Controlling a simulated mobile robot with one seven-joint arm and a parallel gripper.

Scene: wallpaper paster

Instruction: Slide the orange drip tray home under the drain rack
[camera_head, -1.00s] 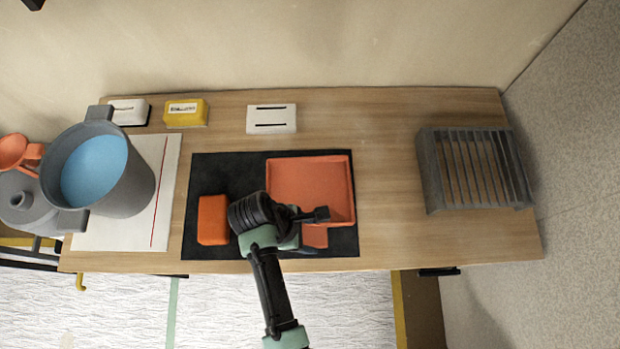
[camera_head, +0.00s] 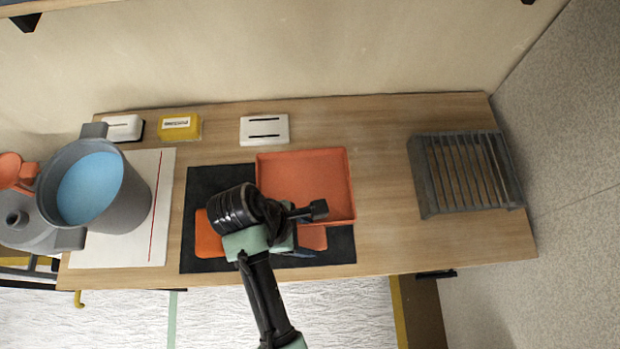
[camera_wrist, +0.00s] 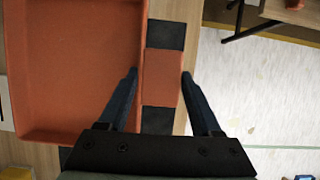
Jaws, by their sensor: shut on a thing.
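The orange drip tray (camera_head: 305,180) is shallow and square, with a small tab handle (camera_head: 312,238) on its near side. It shows over the right part of a black mat and covers the mat's back edge, so it looks slightly raised. My gripper (camera_wrist: 160,74) is shut on the tab handle, one finger on each side of it. In the wrist view the tray (camera_wrist: 75,70) lies left of the fingers. In the head view my wrist hides part of the tray's near left side. The grey slatted drain rack (camera_head: 424,180) stands at the right end of the table, apart from the tray.
Bare wood (camera_head: 385,190) lies between tray and rack. An orange block (camera_head: 207,238) sits on the mat (camera_head: 205,180), left of my wrist. A grey pot (camera_head: 130,195) with blue contents stands at left. White and yellow boxes (camera_head: 180,128) line the back.

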